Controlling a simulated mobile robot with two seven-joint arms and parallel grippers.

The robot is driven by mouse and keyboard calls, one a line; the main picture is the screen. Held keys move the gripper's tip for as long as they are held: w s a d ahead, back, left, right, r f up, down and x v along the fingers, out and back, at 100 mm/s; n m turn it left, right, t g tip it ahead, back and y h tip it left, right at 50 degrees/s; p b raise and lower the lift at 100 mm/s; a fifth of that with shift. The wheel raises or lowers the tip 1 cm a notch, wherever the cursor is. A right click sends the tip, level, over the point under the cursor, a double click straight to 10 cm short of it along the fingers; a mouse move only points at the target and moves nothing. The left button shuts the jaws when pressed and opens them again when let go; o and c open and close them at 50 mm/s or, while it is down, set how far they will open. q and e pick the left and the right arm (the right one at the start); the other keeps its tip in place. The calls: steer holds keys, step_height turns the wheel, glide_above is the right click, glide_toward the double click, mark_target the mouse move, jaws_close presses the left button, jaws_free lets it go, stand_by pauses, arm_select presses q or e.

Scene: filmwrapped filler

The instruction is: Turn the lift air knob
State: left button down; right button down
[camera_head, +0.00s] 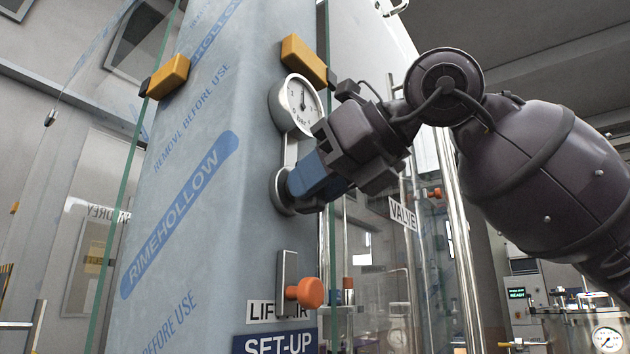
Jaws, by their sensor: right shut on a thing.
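The lift air knob sits on a round grey base (281,192) on the film-wrapped panel, below a round white dial gauge (299,104). My right gripper (306,183) comes in from the right and is shut on the knob, right against the panel face. The gauge needle points roughly upward. A "LIFT AIR" label (265,311) is lower on the panel. My left gripper is out of view.
An orange-tipped lever (306,292) stands out from the panel below my right gripper, above a blue "SET-UP" sign (280,342). Yellow clamps (168,77) hold glass sheets beside the panel. A "VALVE" sign (403,213) and upright metal rails stand right of it.

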steer(key=shift+r, duration=0.1)
steer(key=c, duration=1)
jaws_free()
steer(key=shift+o, duration=0.2)
steer(key=shift+d, duration=0.1)
steer(key=v, duration=1)
steer(key=shift+s+d, duration=0.3)
